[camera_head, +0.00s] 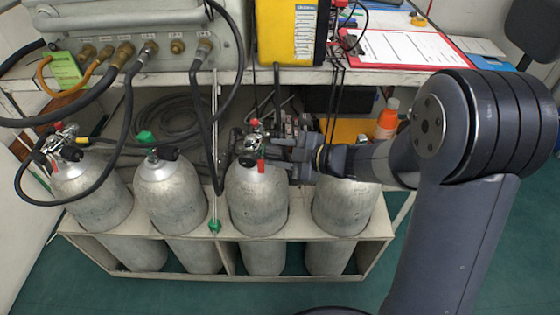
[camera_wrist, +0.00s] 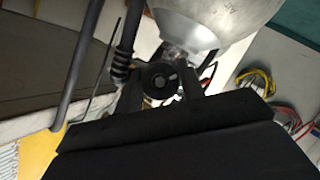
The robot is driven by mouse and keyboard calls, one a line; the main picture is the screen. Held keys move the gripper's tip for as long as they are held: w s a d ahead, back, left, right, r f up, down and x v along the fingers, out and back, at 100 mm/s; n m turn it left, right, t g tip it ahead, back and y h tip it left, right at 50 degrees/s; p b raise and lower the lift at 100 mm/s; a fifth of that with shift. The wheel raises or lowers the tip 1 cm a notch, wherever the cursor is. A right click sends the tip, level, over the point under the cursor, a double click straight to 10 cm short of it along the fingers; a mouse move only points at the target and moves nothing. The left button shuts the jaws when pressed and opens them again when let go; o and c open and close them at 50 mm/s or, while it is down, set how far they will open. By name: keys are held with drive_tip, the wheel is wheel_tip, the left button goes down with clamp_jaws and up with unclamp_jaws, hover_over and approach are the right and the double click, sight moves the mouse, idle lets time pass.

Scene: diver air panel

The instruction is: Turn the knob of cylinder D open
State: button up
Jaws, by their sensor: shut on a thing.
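Several grey cylinders stand in a row in a rack. My gripper (camera_head: 281,146) reaches in from the right at the valve of the third cylinder from the left (camera_head: 257,198). In the wrist view, my gripper (camera_wrist: 161,84) has its two fingers on either side of a round black knob (camera_wrist: 158,76), shut on it. The cylinder's metal shoulder (camera_wrist: 205,35) is just beyond. The knob is hidden by the gripper in the head view. No letter marking which cylinder is D is readable, and how far the knob is turned cannot be told.
The white rack (camera_head: 296,236) holds the cylinders. A shelf above carries a grey panel with hoses (camera_head: 130,55), a yellow case (camera_head: 287,32) and a red clipboard (camera_head: 405,48). An orange bottle (camera_head: 387,121) stands behind my arm. A black hose hangs left of the gripper.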

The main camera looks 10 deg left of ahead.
drive_tip(key=n+b, duration=0.1)
drive_tip(key=b, duration=0.1)
drive_tip(key=n+t+b, duration=0.1)
drive_tip(key=b, duration=0.2)
drive_tip(key=f+n+t+y+b, duration=0.1)
drive_tip(key=b, duration=0.2)
drive_tip(key=shift+s+n, duration=0.1)
drive_tip(key=shift+n, duration=0.3)
drive_tip(key=n+b, duration=0.1)
drive_tip(key=b, duration=0.2)
drive_tip(key=shift+r+n+t+b, duration=0.2)
drive_tip(key=shift+n+t+b, duration=0.1)
drive_tip(key=shift+n+b, duration=0.1)
drive_tip(key=shift+r+n+y+b, duration=0.15)
drive_tip(key=shift+n+y+b, duration=0.15)
drive_tip(key=shift+b, duration=0.1)
drive_tip(key=o, duration=1)
